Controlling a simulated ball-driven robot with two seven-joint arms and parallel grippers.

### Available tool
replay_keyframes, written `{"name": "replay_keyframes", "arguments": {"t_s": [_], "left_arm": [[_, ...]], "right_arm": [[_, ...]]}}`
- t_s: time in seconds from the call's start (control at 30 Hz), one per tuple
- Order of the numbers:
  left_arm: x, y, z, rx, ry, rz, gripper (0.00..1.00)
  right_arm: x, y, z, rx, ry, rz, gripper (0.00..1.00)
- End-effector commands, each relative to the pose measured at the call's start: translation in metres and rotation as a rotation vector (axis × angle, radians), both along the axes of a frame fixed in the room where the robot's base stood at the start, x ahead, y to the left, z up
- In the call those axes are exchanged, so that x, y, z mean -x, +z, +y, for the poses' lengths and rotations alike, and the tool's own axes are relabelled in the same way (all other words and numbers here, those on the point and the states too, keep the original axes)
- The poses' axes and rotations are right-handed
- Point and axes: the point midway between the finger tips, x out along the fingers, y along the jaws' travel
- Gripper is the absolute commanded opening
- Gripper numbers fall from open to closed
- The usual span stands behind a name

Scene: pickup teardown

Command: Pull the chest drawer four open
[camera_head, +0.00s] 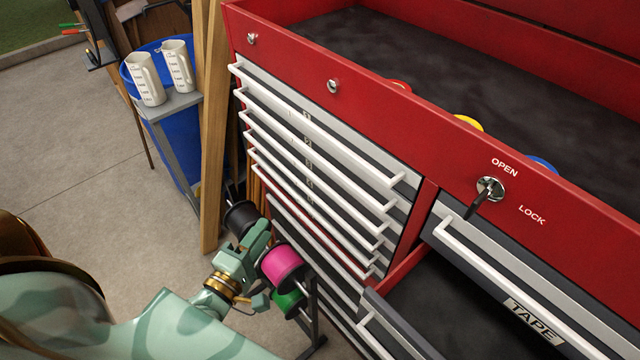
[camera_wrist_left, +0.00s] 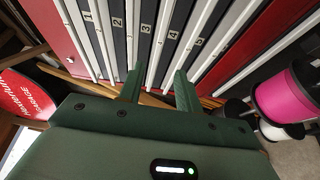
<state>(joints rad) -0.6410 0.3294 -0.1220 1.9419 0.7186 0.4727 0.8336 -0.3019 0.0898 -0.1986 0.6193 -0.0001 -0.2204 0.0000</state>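The red tool chest (camera_head: 300,70) has a left column of narrow drawers with long white bar handles, all looking closed. In the left wrist view, drawer four (camera_wrist_left: 172,36) is a strip labelled 4 between those labelled 3 and 5; its handle is one of the white bars there. My left gripper (camera_wrist_left: 158,72) is open, its two green fingers pointing at the drawer fronts and apart, with nothing seen gripped. In the head view the left gripper (camera_head: 258,236) is low in front of the drawer column. Contact with a handle cannot be told. My right gripper is not in view.
Spools, including a pink one (camera_head: 281,265), stand close beside my left gripper. A lower right drawer (camera_head: 400,325) stands open; a TAPE-labelled drawer (camera_head: 530,318) is above it. A wooden post (camera_head: 213,150) and a blue bin (camera_head: 180,140) with white jugs stand left of the chest.

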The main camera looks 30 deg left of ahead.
Motion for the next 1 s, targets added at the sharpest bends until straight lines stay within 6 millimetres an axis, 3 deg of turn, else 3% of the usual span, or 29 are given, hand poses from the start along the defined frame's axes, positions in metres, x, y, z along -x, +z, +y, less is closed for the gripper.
{"name": "replay_keyframes", "arguments": {"t_s": [0.17,0.33,0.5,0.7,1.0], "left_arm": [[-0.019,0.001,0.0,0.017,0.001,-0.005,0.35],[-0.059,0.002,0.0,0.015,0.001,-0.006,0.35],[-0.103,0.001,0.0,0.012,0.0,-0.004,0.35],[-0.143,0.0,0.0,0.011,-0.001,-0.002,0.35],[-0.163,-0.001,0.0,0.01,-0.002,0.001,0.35]], "right_arm": [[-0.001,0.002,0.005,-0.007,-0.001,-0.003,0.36],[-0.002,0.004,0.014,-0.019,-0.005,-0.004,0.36],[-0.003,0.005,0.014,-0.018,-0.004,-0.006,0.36],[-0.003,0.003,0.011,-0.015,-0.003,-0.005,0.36],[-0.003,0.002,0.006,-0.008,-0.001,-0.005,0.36]]}}
